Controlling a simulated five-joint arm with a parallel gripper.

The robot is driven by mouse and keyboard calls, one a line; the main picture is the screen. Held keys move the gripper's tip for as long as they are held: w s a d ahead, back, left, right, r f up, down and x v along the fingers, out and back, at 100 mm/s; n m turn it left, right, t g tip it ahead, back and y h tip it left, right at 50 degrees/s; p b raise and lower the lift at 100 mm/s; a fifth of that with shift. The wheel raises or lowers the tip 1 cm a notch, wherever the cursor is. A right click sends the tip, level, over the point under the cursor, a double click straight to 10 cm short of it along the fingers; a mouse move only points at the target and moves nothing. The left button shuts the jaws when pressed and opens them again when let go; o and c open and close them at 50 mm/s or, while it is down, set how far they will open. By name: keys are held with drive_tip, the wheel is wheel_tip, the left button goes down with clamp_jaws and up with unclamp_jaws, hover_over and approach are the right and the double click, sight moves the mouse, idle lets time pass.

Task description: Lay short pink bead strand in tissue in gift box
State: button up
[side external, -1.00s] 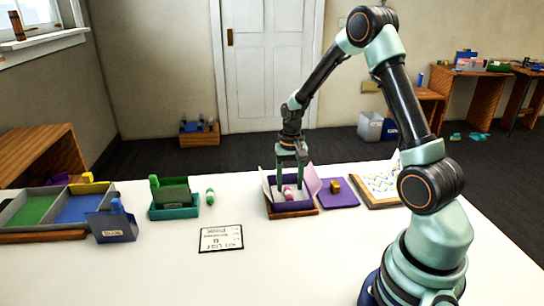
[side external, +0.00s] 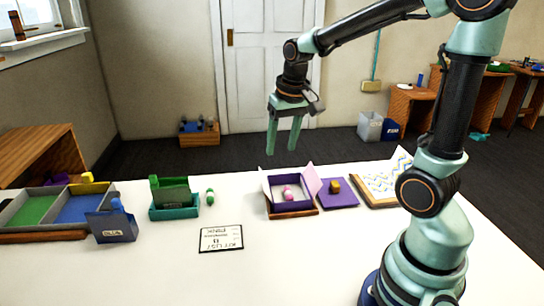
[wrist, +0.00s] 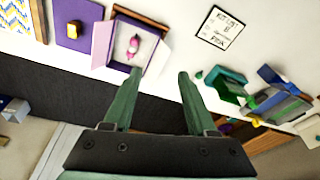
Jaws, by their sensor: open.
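The short pink bead strand (side external: 289,193) lies inside the purple gift box (side external: 291,207), on the pale tissue that lines it. The strand also shows in the wrist view (wrist: 133,46), near the middle of the box's pale interior. Pale pink tissue flaps (side external: 312,180) stand up at the box's sides. My gripper (side external: 284,150) is open and empty, raised well above the table and apart from the box. In the wrist view its two fingers (wrist: 160,82) are spread with nothing between them.
A purple lid (side external: 337,193) with a gold block lies right of the box. A patterned board (side external: 388,182) is farther right. A kit list card (side external: 221,238), a green bead strand (side external: 210,197), a teal box (side external: 174,206) and a divided tray (side external: 50,205) are left. The front table is clear.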

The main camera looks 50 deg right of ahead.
drive_tip(key=s+a+r+n+t, duration=0.3)
drive_tip(key=s+a+r+n, duration=0.1)
drive_tip(key=s+a, duration=0.3)
drive_tip(key=shift+a+n+y, duration=0.3)
drive_tip(key=shift+a+n, duration=0.4)
drive_tip(key=shift+a, duration=0.25)
